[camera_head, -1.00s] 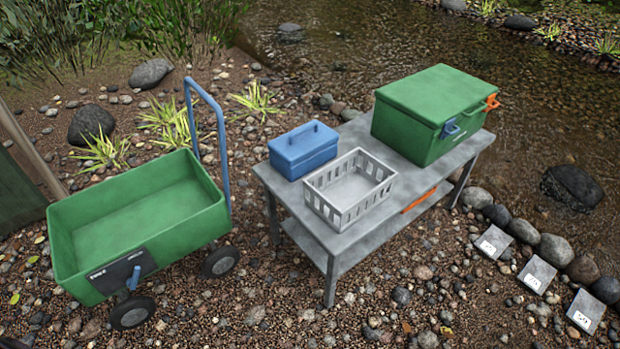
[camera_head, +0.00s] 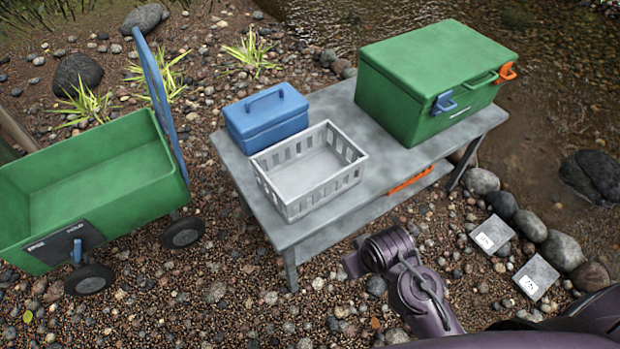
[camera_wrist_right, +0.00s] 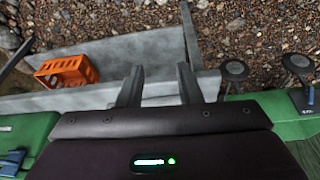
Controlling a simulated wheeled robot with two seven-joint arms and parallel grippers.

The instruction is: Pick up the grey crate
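The grey crate (camera_head: 312,198), an open slatted box, sits upright and empty on the grey table (camera_head: 375,185) near its front left edge. My right arm has come in from the lower right of the head view, and its end is in front of the table, apart from the crate. In the right wrist view my right gripper (camera_wrist_right: 159,86) has its two fingers spread, with nothing between them. My left gripper is not in view.
A blue box (camera_head: 265,120) stands close behind the crate. A green chest (camera_head: 430,85) fills the table's right end. An orange crate (camera_wrist_right: 66,70) is on the lower shelf. A green cart (camera_head: 100,185) stands left. Stones and grey slabs (camera_head: 492,234) lie right.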

